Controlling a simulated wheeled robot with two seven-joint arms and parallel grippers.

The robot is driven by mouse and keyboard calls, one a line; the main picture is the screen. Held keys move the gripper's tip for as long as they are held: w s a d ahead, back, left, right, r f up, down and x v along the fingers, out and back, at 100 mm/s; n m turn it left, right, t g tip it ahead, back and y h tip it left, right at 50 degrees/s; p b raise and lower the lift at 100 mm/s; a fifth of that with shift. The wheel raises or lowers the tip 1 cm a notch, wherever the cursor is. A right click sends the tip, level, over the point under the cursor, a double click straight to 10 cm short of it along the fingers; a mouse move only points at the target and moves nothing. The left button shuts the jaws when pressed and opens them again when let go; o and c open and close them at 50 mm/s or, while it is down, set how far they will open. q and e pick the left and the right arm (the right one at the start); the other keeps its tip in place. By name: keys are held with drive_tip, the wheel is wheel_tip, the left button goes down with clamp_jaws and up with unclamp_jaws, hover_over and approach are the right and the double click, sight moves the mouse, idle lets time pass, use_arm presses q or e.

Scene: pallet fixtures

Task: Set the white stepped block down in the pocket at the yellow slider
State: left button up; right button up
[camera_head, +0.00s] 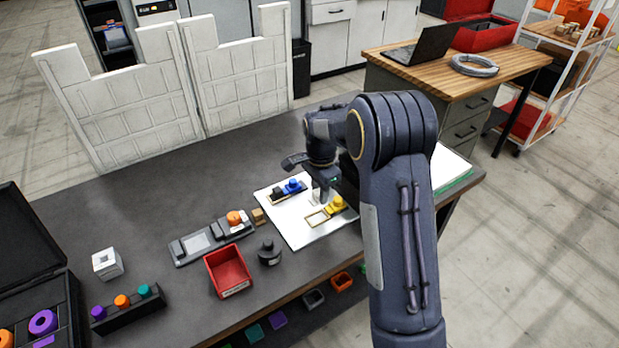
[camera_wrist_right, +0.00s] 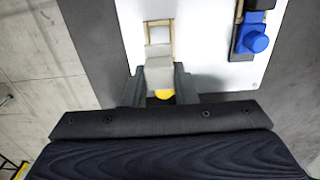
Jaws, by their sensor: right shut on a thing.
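My right gripper (camera_head: 322,192) is shut on the white stepped block (camera_wrist_right: 159,72), which sits between its two fingers in the wrist view. Only a small part of the block (camera_head: 315,198) shows in the head view, below the fingers. The wood-rimmed pocket (camera_head: 317,218) lies on the white plate beside the yellow slider (camera_head: 337,204). In the wrist view the block overlaps the pocket's frame (camera_wrist_right: 174,40); I cannot tell how high it is above it. The yellow slider (camera_wrist_right: 165,94) shows partly below the block there. My left gripper is not in view.
The blue slider (camera_head: 292,186) stands beside another pocket on the same white plate (camera_head: 285,224). A grey fixture with an orange knob (camera_head: 234,218), a red bin (camera_head: 228,271) and a dark knobbed piece (camera_head: 269,252) stand to the left. Open table lies behind them.

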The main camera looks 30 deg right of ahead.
sight(319, 218)
drive_tip(key=shift+w, duration=0.25)
drive_tip(key=shift+s+f+b, duration=0.25)
drive_tip(key=shift+f+b, duration=0.05)
drive_tip(key=shift+b, duration=0.05)
drive_tip(key=shift+s+f, duration=0.1)
drive_tip(key=shift+f, duration=0.15)
drive_tip(key=f+b, duration=0.2)
drive_tip(key=shift+w+f, duration=0.2)
drive_tip(key=shift+f, duration=0.1)
drive_tip(key=shift+f+b, duration=0.9)
drive_tip(key=shift+f, duration=0.15)
drive_tip(key=shift+f+b, duration=0.35)
drive_tip(key=shift+f, duration=0.45)
drive_tip(key=o, duration=1.5)
drive_tip(key=shift+c, duration=0.2)
drive_tip(key=shift+r, duration=0.1)
